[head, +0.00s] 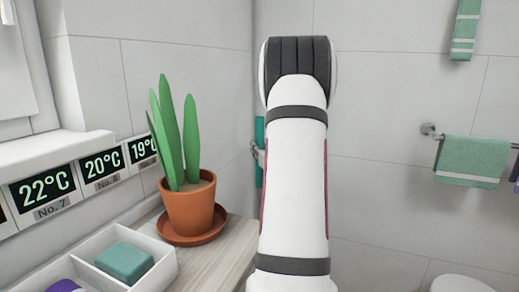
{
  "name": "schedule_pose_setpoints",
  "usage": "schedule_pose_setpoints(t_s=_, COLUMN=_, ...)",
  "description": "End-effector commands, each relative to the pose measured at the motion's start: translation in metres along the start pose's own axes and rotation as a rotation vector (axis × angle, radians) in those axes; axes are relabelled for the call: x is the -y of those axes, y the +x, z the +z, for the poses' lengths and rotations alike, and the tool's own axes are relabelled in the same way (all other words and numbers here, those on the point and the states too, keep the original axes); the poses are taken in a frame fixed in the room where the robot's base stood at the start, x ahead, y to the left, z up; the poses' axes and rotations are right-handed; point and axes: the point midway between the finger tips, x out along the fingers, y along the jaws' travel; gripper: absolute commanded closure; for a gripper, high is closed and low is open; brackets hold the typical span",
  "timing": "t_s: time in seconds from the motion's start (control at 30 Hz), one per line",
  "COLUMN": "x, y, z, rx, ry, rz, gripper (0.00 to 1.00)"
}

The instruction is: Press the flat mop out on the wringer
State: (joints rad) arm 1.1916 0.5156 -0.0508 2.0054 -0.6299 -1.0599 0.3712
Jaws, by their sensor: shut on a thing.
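My own white arm (295,180) rises through the middle of the head view, with a dark grey joint at its top. My gripper is not in view. I see no flat mop and no wringer in this view. The arm hides part of the scene behind it, so I cannot tell whether either is there.
A potted plant (190,208) in a terracotta pot stands on the wooden top (222,262) to the left. A white divided tray (160,277) holds a teal block (125,262). Temperature displays (102,163) line the left. A green towel (472,158) hangs at right.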

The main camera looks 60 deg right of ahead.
Motion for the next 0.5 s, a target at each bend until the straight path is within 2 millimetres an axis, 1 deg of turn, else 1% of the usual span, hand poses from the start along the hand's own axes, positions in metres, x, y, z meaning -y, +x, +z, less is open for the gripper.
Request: schedule_pose_setpoints(t_s=0.5, x=0.0004, y=0.0, z=0.0045, rx=0.003, ry=0.001, rz=0.0, gripper=1.0)
